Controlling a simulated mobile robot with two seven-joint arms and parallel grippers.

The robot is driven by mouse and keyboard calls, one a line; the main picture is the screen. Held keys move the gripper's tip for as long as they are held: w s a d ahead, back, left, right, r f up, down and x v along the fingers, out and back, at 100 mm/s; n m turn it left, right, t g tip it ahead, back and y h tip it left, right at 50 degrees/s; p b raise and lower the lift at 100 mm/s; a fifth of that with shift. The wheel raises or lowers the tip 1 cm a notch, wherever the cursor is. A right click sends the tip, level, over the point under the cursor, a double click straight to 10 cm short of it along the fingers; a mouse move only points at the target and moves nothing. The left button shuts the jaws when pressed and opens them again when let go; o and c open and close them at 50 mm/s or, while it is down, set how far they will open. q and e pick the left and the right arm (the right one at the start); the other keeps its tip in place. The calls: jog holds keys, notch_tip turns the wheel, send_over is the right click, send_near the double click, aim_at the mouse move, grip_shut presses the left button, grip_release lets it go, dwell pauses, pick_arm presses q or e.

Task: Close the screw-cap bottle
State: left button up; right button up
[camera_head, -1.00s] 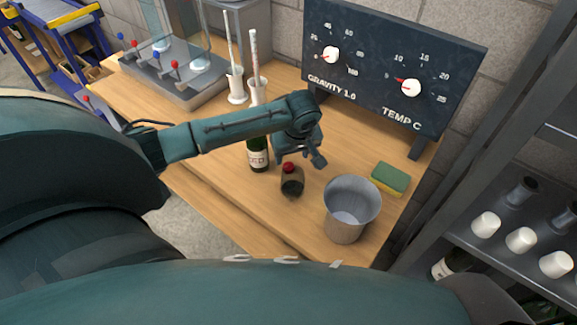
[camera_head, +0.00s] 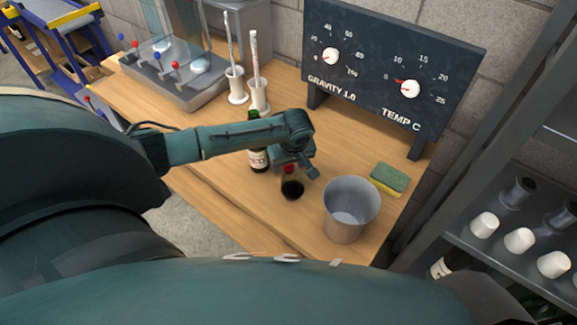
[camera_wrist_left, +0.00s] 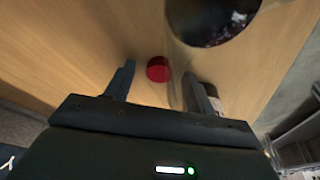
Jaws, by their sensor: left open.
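A dark green bottle (camera_head: 258,158) with a pale label stands upright on the bench, partly behind my left arm. Its side and label show at the right in the wrist view (camera_wrist_left: 213,100), partly behind a finger. A small red cap (camera_wrist_left: 158,69) appears to lie on the wood, apart from the bottle. In the head view the cap (camera_head: 290,168) shows just behind a glass of dark liquid. My left gripper (camera_head: 296,171) is open and low over the cap, with the cap between its fingertips (camera_wrist_left: 159,72) in the wrist view. My right gripper is not in view.
The glass (camera_head: 292,188) stands very close to the cap and left gripper. A metal bucket (camera_head: 345,228) and a green-yellow sponge (camera_head: 389,178) are to the right. Two white cylinders (camera_head: 258,97) and a dial board (camera_head: 390,75) stand behind.

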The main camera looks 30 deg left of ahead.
pick_arm(q)
jog(key=shift+c, duration=0.3)
jog(key=c, duration=1)
notch_tip(320, 180, up, 10)
jog(key=shift+r, duration=0.1)
